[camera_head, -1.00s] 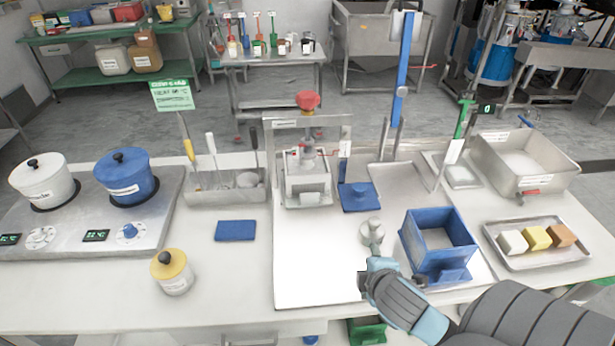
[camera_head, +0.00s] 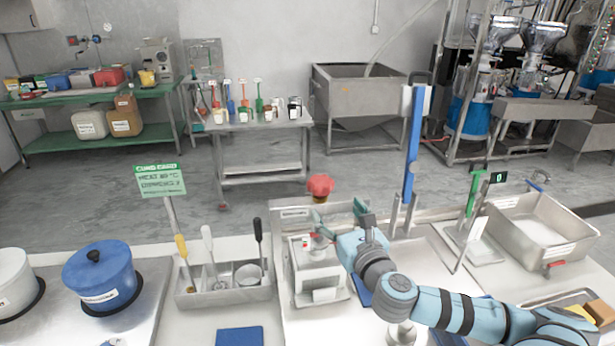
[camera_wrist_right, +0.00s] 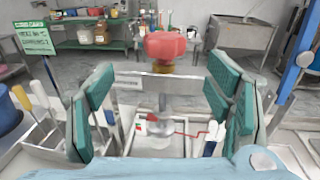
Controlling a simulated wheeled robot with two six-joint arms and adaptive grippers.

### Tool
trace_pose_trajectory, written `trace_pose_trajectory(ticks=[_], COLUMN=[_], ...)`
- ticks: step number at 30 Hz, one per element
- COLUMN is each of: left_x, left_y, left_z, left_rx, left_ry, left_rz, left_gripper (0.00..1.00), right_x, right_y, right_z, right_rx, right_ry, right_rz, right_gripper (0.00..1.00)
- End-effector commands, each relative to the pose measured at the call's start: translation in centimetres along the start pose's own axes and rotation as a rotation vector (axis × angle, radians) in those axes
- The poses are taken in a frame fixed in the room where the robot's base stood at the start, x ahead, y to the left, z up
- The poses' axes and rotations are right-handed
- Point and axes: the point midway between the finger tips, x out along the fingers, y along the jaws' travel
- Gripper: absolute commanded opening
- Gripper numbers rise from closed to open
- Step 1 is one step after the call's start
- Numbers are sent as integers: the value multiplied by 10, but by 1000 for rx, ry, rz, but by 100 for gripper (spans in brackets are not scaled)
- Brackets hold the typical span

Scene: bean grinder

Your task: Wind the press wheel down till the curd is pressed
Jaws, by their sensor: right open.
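The red press wheel (camera_head: 320,186) tops the metal press frame (camera_head: 290,212); it also shows in the right wrist view (camera_wrist_right: 166,46). Below it stands the pale press box (camera_head: 318,272). In the wrist view a round grey part (camera_wrist_right: 160,127) sits over the box (camera_wrist_right: 150,148); I cannot make out the curd. My right gripper (camera_head: 343,216) is open and empty, just below and in front of the wheel. In the wrist view its green-padded fingers (camera_wrist_right: 162,85) are spread wide, with the wheel between and beyond them, apart from both. My left gripper is not in view.
A tool tray (camera_head: 222,290) and a blue pot (camera_head: 100,278) stand left of the press. A tall blue post (camera_head: 413,145) rises close on the right. A steel basin (camera_head: 540,232) stands farther right. A green sign (camera_head: 160,180) stands at back left.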

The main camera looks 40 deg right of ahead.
Motion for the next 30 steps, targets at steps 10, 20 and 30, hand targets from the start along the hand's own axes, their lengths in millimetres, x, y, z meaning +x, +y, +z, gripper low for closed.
trace_pose_trajectory(ticks=[10, 20, 30], left_x=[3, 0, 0], left_y=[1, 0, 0], left_z=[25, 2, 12], left_rx=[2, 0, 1], left_ry=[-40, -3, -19], left_rz=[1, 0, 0], left_gripper=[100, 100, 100], right_x=[63, 132, 144], right_y=[-3, -2, 0], right_z=[0, -1, -2], right_rx=[7, 5, 2], right_ry=[0, 3, 4], right_rz=[-9, -4, 0], right_gripper=[73, 73, 73])
